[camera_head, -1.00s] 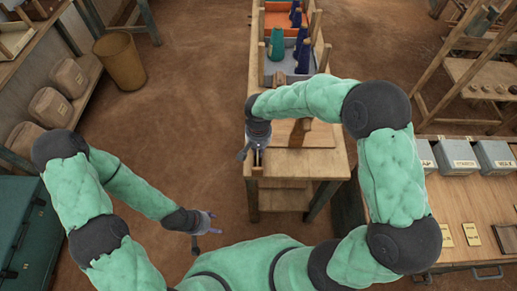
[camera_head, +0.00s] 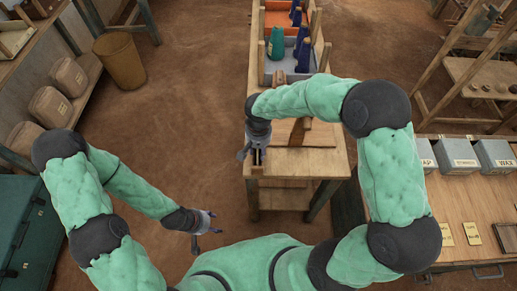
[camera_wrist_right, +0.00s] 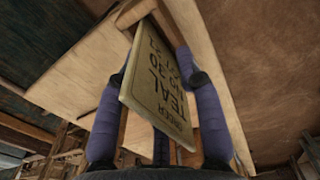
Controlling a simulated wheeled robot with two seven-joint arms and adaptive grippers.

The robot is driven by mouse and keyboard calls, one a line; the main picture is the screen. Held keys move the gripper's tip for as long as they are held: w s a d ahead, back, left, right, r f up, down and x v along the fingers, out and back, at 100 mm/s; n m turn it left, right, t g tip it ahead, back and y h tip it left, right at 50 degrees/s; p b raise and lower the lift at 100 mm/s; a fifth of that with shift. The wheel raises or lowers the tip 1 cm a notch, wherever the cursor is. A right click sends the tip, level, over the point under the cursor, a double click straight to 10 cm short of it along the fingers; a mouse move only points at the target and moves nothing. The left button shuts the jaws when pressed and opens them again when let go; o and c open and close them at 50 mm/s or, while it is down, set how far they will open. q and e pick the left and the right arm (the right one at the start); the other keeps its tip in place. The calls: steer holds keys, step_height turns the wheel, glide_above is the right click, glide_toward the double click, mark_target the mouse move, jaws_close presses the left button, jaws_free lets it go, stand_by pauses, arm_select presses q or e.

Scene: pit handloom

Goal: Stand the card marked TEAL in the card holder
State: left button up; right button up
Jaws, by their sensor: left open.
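The card marked TEAL (camera_wrist_right: 158,90) is a pale tan plate with dark lettering, seen upside down and tilted in the right wrist view. It stands between the fingers of my right gripper (camera_wrist_right: 158,65), which are spread to its two sides. Its far end meets a small wooden piece (camera_wrist_right: 135,13), probably the card holder; how deep it sits is hidden. In the head view my right gripper (camera_head: 254,152) is over the front left corner of the wooden table, covering the card. My left gripper (camera_head: 207,223) is open and empty, low over the floor.
The narrow wooden table (camera_head: 325,165) carries loose boards. Behind it, a grey tray (camera_head: 290,77) holds teal and blue cones. A bench (camera_head: 460,200) at right has lidded grey boxes (camera_head: 455,155) and yellow cards (camera_head: 472,233). A bin (camera_head: 120,60) stands back left. The floor left of the table is clear.

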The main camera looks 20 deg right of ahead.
steer(key=shift+r, duration=0.1)
step_height(320, 180, up, 12)
stand_by(0.5)
